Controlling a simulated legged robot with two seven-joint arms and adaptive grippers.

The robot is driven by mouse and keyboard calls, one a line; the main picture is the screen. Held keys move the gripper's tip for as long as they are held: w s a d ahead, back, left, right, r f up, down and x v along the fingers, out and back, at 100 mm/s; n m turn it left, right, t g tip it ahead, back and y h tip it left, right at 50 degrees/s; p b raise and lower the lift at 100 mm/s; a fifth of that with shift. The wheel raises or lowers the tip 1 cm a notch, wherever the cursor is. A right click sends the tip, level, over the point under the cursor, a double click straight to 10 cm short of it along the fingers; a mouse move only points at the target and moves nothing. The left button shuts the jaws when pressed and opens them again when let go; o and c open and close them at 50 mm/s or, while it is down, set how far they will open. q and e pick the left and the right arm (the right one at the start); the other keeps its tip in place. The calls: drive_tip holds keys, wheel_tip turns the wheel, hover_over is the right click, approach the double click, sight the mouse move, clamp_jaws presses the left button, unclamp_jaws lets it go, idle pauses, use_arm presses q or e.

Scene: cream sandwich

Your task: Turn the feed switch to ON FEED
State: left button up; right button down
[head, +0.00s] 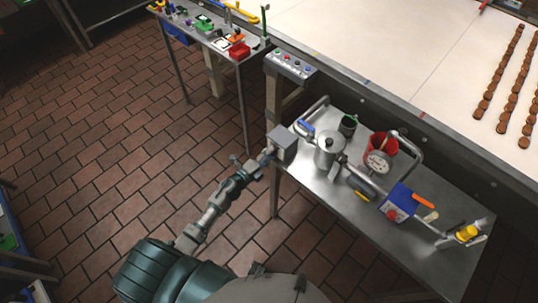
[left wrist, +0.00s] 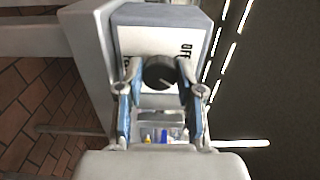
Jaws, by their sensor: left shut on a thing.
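The feed switch is a grey box (head: 284,145) at the left corner of the metal side table. In the left wrist view its white face (left wrist: 145,38) carries a round black knob (left wrist: 160,72). The letters "OFF" show right of the knob, turned sideways; other lettering at the left is partly covered. My left gripper (head: 268,155) reaches the box from the front left. In the left wrist view its two blue-padded fingers (left wrist: 158,78) stand on either side of the knob and are shut on it. The knob's exact pointing direction is hard to tell. My right gripper is not in view.
The metal table (head: 325,178) holds a steel pot (head: 328,152), a red bucket (head: 379,146), a round gauge (head: 378,162), pipes and a blue box (head: 399,203). A button panel (head: 291,63) stands behind the switch. A wide conveyor (head: 420,60) carries rows of brown biscuits. The tiled floor at left is clear.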

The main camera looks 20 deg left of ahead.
use_arm(q)
drive_tip(key=shift+s+d+f, duration=0.15)
drive_tip(key=shift+f, duration=0.2)
drive_tip(key=o, duration=1.2)
drive_tip(key=shift+c, duration=0.2)
drive_tip(key=v, duration=1.2)
drive_tip(key=shift+r, duration=0.15)
